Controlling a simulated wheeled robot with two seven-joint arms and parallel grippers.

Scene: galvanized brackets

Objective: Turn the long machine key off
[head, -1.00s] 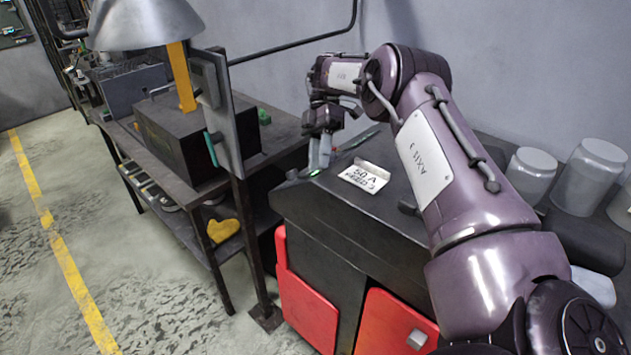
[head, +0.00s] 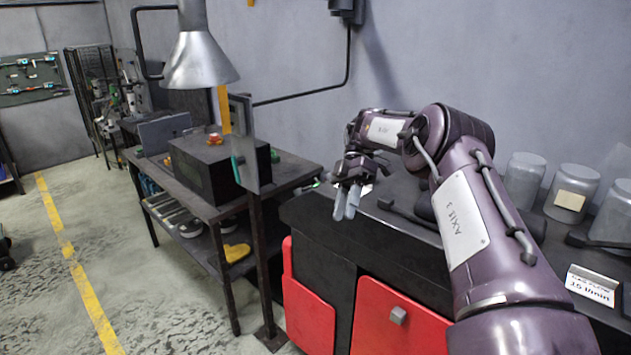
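My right gripper (head: 346,204) hangs over the front of the dark cabinet top (head: 310,213), its two pale fingers pointing down. A narrow gap shows between the fingers and I see nothing held in it. I cannot make out a long machine key for sure. A black box-shaped machine (head: 205,172) stands on the dark table to the left, with a small red and yellow part (head: 214,138) on top. A small green-lit item (head: 316,184) lies near the cabinet's left back edge, apart from the gripper. My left gripper is out of view.
Clear jars (head: 570,190) and a sign (head: 590,286) are at the right. Red doors (head: 400,322) front the cabinet. The floor at left is open.

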